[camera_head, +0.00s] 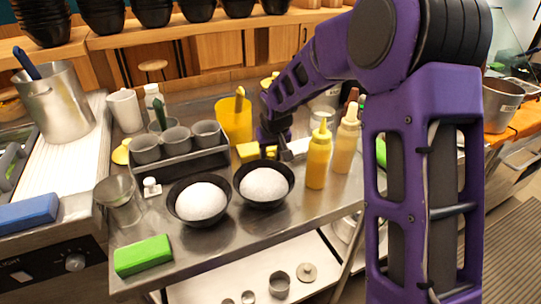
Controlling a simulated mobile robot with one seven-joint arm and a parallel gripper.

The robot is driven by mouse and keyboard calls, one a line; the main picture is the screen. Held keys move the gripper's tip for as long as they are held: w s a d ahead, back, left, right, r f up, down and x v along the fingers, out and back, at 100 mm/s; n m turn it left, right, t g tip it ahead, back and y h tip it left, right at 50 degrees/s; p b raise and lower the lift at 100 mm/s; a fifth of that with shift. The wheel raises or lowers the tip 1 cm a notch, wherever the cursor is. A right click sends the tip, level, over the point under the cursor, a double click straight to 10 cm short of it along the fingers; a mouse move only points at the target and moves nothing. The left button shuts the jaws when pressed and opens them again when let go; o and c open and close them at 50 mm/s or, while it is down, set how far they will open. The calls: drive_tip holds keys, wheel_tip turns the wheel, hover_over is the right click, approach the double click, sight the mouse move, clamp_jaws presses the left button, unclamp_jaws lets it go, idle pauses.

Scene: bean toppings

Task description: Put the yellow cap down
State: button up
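My gripper (270,148) points down over the metal counter, just behind the right bowl. It is small and dark here, and I cannot tell whether its fingers are open or shut. A yellow piece (248,152) shows right at the gripper's left side; I cannot tell whether it is held or is a cap. Another yellow, rounded piece that looks like a cap (121,154) lies at the left, beside the grey cups. Yellow bits also show behind my arm.
Two black bowls with white mounds (201,200) (264,185) stand in front of the gripper. Yellow (318,157) and tan (346,142) bottles stand to the right, a yellow container (234,122) behind. A green block (143,255) lies front left. The front counter is partly clear.

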drive_tip(key=shift+o, duration=0.9)
drive_tip(key=shift+s+r, duration=0.1)
drive_tip(key=shift+r, duration=0.5)
drive_tip(key=p+v, duration=0.2)
drive_tip(key=v, duration=0.9)
drive_tip(key=shift+s, duration=0.2)
